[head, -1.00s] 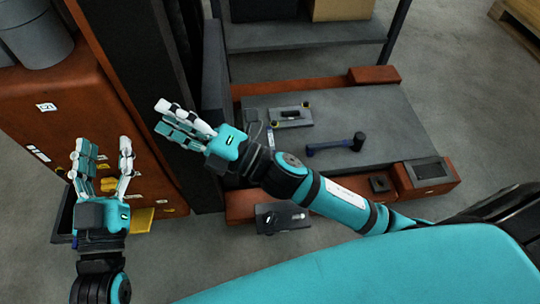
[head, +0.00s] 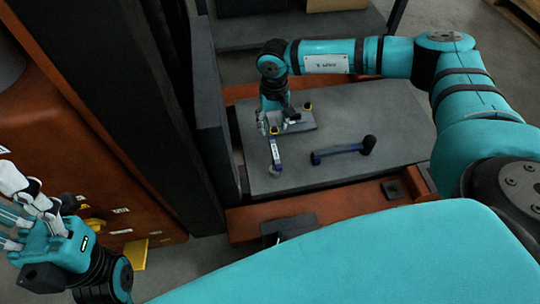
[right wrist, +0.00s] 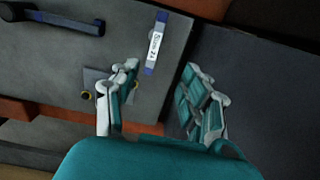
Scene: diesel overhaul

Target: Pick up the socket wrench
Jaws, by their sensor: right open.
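A slim tool with blue ends and a white label (head: 275,153) lies on the grey platform (head: 390,115); it also shows in the right wrist view (right wrist: 155,45). It looks like the socket wrench, though its end shape is too small to be sure. My right gripper (head: 264,124) is just behind the labelled tool, pointing down beside a flat plate. In the right wrist view my right gripper (right wrist: 155,80) is open and empty, with the labelled tool ahead of its fingers, apart from them. My left gripper (head: 12,215) is open and empty at the left edge.
A tool with a blue handle and black head (head: 343,150) lies to the right. The flat plate with yellow knobs (head: 301,121) lies close to my right gripper. A dark upright panel (head: 212,130) borders the platform's left side. The platform's right part is clear.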

